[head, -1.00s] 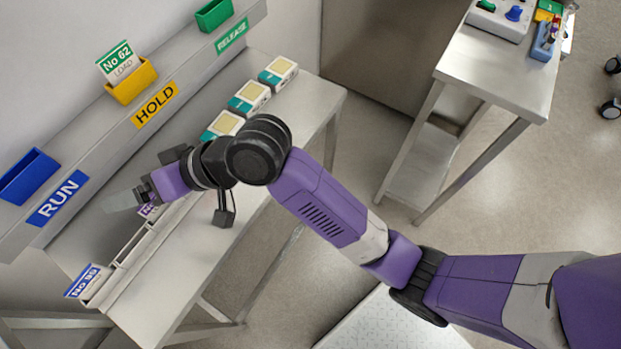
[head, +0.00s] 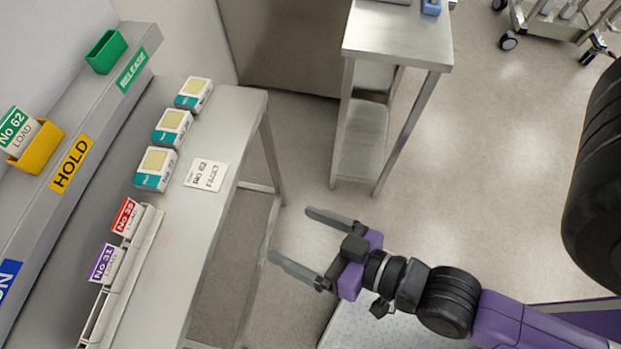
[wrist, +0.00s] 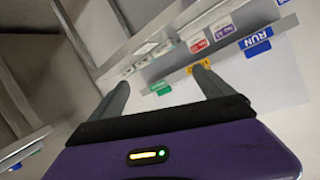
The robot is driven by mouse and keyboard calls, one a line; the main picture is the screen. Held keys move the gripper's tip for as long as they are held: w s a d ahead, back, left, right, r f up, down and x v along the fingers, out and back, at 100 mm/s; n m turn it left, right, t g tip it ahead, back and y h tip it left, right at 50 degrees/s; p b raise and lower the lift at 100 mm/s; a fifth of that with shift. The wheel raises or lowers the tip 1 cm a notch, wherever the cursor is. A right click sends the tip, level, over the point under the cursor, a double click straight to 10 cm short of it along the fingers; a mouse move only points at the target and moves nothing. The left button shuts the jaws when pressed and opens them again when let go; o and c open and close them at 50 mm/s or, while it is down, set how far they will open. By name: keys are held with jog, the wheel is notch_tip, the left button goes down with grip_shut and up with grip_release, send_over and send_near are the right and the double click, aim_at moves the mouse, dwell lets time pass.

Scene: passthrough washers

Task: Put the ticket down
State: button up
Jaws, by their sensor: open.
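A flat white ticket (head: 206,174) with dark print, seen upside down, lies on the steel bench beside the nearest white-and-teal box. My gripper (head: 290,233) is open and empty, with its two fingers apart, off the bench's right edge and away from the ticket. The open fingers also show in the wrist view (wrist: 160,85). A green-headed No 62 ticket (head: 15,130) stands in the yellow HOLD bin (head: 38,146). A red-headed ticket (head: 125,216) and a purple-headed No 31 ticket (head: 103,263) stand in the rack (head: 125,275) on the bench.
Several white-and-teal boxes (head: 155,169) line the back of the bench (head: 232,120). The green RELEASE bin (head: 106,52) on the ledge looks empty. The blue RUN label (wrist: 257,42) shows in the wrist view. A second steel table (head: 400,40) stands beyond an open floor gap.

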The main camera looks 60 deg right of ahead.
jog(key=s+d+r+n, duration=0.3)
jog(key=s+d+r, duration=0.1)
jog(key=s, duration=0.2)
jog(key=shift+s+d, duration=0.2)
jog(key=shift+r, duration=0.1)
dwell(0.9)
